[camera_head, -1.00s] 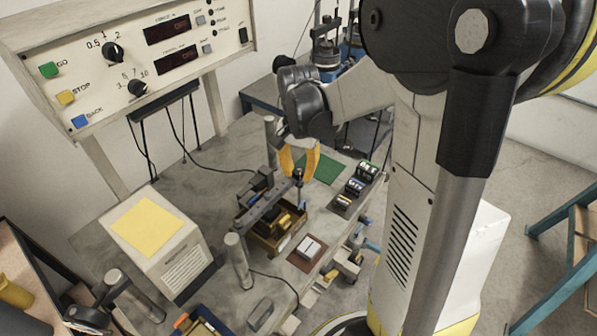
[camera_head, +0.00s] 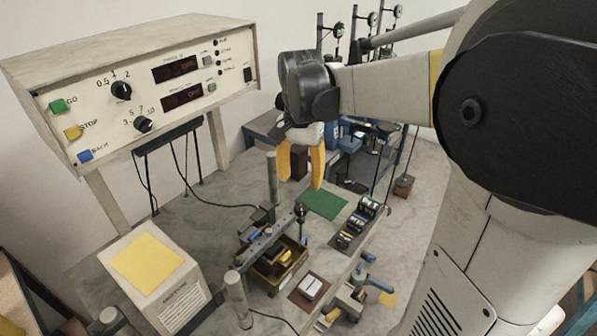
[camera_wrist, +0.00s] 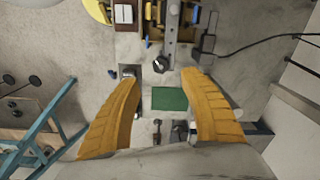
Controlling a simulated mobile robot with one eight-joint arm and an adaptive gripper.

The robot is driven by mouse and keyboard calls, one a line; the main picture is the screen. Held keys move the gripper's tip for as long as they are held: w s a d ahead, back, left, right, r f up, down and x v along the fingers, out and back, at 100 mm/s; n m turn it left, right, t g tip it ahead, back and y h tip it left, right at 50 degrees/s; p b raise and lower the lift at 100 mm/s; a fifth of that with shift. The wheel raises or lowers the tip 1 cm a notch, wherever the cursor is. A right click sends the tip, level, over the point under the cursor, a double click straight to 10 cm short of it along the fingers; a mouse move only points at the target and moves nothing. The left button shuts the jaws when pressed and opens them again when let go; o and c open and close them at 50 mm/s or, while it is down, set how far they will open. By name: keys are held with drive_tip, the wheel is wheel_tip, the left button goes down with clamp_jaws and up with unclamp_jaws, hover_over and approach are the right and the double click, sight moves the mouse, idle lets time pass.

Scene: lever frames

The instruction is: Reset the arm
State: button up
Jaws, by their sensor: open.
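My gripper (camera_head: 301,165) has two yellow fingers and hangs above the workbench near the green mat. In the wrist view my gripper (camera_wrist: 160,112) is open, its fingers wide apart with nothing between them. Below it lie the green mat (camera_wrist: 169,98) and the bench top. The lever device (camera_head: 268,236), a grey bar with a black ball knob (camera_head: 301,210), stands over a tray on the bench, left of and below my gripper. The knob also shows in the wrist view (camera_wrist: 161,63).
A control box (camera_head: 130,90) with dials and coloured buttons stands at the left. A box with a yellow top (camera_head: 146,262) sits at the front left. Upright posts (camera_head: 272,178) rise from the bench. A rack of small dark items (camera_head: 358,222) and a white block on a brown pad (camera_head: 311,287) lie at right.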

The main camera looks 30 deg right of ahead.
drive_tip(key=shift+r, duration=0.75)
drive_tip(key=s+a+f+n+t+b, duration=0.7)
drive_tip(key=s+a+f+n+b, duration=0.3)
drive_tip(key=a+f+n, duration=0.1)
drive_tip(key=shift+s+a+f, duration=0.35)
drive_tip(key=shift+a+f, duration=0.1)
drive_tip(key=shift+a, duration=0.5)
